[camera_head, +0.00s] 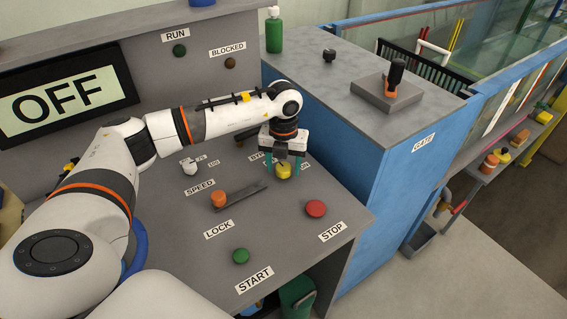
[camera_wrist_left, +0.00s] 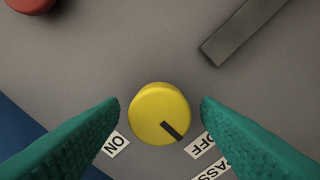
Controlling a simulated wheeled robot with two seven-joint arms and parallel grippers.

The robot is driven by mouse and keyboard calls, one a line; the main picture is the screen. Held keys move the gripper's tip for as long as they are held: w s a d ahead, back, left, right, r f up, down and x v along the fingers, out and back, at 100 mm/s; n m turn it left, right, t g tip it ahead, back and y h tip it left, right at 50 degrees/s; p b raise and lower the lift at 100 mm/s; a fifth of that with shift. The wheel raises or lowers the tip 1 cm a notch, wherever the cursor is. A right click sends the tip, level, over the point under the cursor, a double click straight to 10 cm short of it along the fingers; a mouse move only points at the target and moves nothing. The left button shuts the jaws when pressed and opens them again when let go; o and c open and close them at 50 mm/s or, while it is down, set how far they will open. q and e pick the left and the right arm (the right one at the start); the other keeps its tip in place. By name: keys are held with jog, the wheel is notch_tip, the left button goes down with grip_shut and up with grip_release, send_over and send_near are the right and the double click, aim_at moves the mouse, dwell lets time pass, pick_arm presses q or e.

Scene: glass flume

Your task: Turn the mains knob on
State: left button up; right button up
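My left gripper (camera_head: 282,170) points down over a yellow knob (camera_head: 283,173) on the grey console. In the left wrist view its green fingers (camera_wrist_left: 160,103) are apart, one on each side of the yellow knob (camera_wrist_left: 160,113), with a gap on both sides. The knob's black mark points lower right, toward an OFF label (camera_wrist_left: 199,145); an ON label (camera_wrist_left: 115,144) is at lower left. A partly hidden label beside this knob appears to read BYPASS (camera_wrist_left: 213,172). A pale knob (camera_head: 189,167) with small labels stands further left. I read no MAINS label. My right gripper is out of view.
The display (camera_head: 65,93) reads OFF. An orange-knobbed lever (camera_head: 218,197) in a slot, a red STOP button (camera_head: 316,208) and a green START button (camera_head: 241,256) stand nearby. A blue cabinet (camera_head: 357,190) with a GATE label adjoins the console on the right.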

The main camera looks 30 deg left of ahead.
pick_arm(q)
jog(key=c, duration=0.9)
jog(key=shift+m, duration=0.3)
jog(key=m+b, duration=0.2)
jog(key=m, duration=0.1)
jog(key=shift+m, duration=0.3)
jog(key=m+b, duration=0.2)
jog(key=m, duration=0.2)
jog(key=shift+m, duration=0.3)
jog(key=m+b, duration=0.1)
jog(key=m, duration=0.3)
jog(key=shift+b, duration=0.4)
jog(key=m+b, duration=0.1)
jog(key=m, duration=0.4)
jog(key=shift+r, duration=0.1)
jog(key=shift+w, duration=0.1)
